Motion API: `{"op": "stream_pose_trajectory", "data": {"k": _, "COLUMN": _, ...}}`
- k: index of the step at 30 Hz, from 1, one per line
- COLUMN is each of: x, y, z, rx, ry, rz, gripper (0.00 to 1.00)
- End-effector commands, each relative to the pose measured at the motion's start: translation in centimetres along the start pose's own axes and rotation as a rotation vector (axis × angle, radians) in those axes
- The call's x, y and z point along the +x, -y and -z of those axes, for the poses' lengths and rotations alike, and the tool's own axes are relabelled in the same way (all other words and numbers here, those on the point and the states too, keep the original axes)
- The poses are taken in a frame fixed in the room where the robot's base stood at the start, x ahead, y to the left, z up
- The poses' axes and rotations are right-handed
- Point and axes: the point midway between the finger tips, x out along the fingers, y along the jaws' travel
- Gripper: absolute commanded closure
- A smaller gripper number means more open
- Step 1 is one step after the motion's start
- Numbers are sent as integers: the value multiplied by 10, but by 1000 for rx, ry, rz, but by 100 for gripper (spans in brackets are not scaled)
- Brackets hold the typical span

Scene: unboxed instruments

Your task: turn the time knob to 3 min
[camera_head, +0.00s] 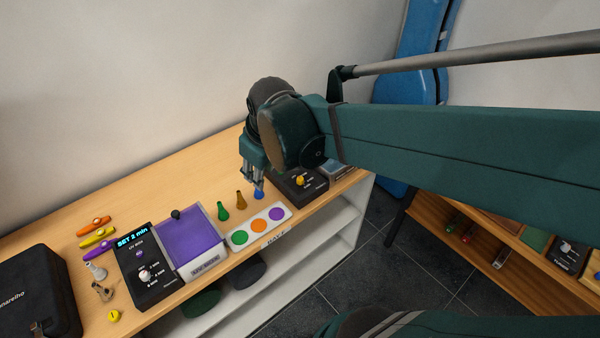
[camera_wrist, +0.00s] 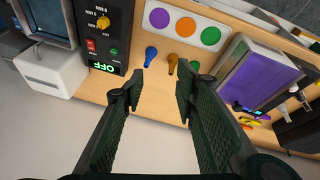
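A black control box (camera_head: 309,190) with a yellow knob (camera_head: 299,181) stands at the right part of the bench, partly behind my gripper. In the wrist view its yellow knob (camera_wrist: 102,23) has minute labels around it, a red switch (camera_wrist: 91,46), a green button (camera_wrist: 113,51) and a display reading OFF (camera_wrist: 103,67). My gripper (camera_head: 253,192) is open and empty, pointing down near a blue piece (camera_wrist: 150,55), left of the yellow-knob box.
Green (camera_head: 222,211) and brown (camera_head: 241,200) pieces stand beside the blue one. A white card with coloured discs (camera_head: 240,238) lies in front. A purple-topped tray (camera_head: 188,238), several kazoos (camera_head: 97,238) and a dark case (camera_head: 38,290) are at the left.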

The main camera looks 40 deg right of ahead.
Motion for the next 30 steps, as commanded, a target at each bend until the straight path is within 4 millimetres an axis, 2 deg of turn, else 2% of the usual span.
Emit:
{"op": "stream_pose_trajectory", "data": {"k": 14, "x": 26, "y": -56, "z": 5, "rx": -136, "ry": 125, "rz": 48, "gripper": 70}}
{"op": "stream_pose_trajectory", "data": {"k": 30, "x": 66, "y": -117, "z": -9, "rx": -286, "ry": 241, "rz": 147, "gripper": 70}}
